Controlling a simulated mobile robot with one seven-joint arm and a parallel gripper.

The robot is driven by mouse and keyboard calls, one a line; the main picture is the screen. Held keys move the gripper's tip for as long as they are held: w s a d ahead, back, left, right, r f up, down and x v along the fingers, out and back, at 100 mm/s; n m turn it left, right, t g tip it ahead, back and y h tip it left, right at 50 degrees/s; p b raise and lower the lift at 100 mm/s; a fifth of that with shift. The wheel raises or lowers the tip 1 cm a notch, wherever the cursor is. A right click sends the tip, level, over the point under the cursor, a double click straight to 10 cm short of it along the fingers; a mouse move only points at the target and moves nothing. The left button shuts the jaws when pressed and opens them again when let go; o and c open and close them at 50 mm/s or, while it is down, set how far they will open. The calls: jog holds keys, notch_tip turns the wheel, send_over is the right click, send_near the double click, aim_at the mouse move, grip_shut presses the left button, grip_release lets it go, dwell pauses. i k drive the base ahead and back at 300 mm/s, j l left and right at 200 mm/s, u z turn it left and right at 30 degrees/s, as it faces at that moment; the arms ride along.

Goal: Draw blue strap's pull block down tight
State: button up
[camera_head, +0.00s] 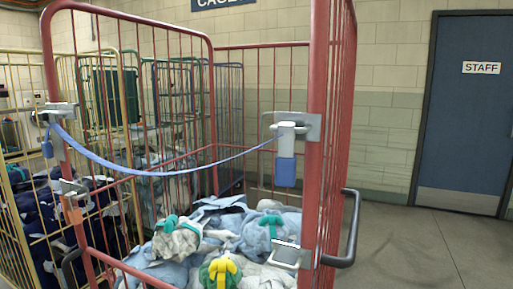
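The blue strap (170,168) crosses the open front of a red roll cage (211,80). It runs from a grey bracket (60,112) on the left post to a grey buckle (290,128) on the right post, and sags in the middle. A blue block (285,172), which looks like the pull block, hangs just below the buckle. A small blue piece (47,149) shows beside the left bracket. My gripper is not in view.
Lower brackets sit on the left (72,187) and right (289,256) posts. A dark handle (347,232) juts out at right. Other cages stand left; the floor (425,240) at right is clear.

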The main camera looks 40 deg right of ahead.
aim_at(46, 146)
jog(key=z, duration=1.6)
jog(key=u, duration=1.5)
jog(key=i+j+u, duration=0.15)
jog(key=i, duration=0.4)
jog(key=i+j+u, duration=0.15)
jog(key=i, duration=0.4)
jog(key=j, duration=0.15)
